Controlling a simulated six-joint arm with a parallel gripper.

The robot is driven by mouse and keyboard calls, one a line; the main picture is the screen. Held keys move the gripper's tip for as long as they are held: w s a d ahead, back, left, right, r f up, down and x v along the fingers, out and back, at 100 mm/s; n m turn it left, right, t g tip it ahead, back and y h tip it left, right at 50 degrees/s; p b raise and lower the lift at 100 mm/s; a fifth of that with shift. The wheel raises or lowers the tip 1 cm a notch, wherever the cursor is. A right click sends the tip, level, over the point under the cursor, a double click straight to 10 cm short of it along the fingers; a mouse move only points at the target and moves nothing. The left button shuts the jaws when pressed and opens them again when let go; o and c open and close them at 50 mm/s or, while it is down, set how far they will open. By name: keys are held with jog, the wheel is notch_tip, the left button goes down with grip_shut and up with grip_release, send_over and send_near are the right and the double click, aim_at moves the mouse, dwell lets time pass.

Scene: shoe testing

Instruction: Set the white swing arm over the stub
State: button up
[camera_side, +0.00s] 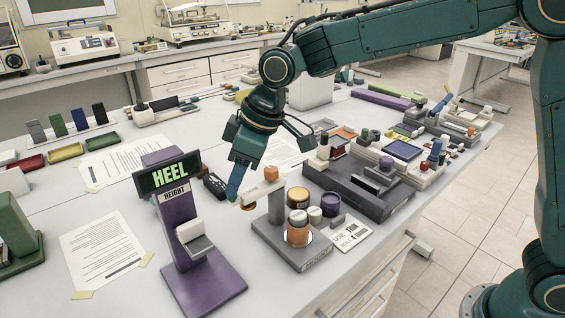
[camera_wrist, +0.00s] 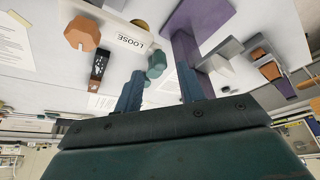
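The white swing arm (camera_side: 254,198) runs sideways beside my gripper, with an orange knob (camera_side: 271,173) above its right end and a brass piece (camera_side: 248,208) below it. In the wrist view my fingers (camera_wrist: 160,76) stand apart on either side of the green knob. A grey post (camera_side: 277,207), possibly the stub, rises under the orange knob; whether the arm sits on it is unclear.
The purple HEEL HEIGHT stand (camera_side: 180,220) is at front left. A dark tray (camera_side: 360,205) crowds the right. Paper (camera_side: 103,245) lies left.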

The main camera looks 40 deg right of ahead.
jog(key=shift+x, duration=1.3)
grip_shut()
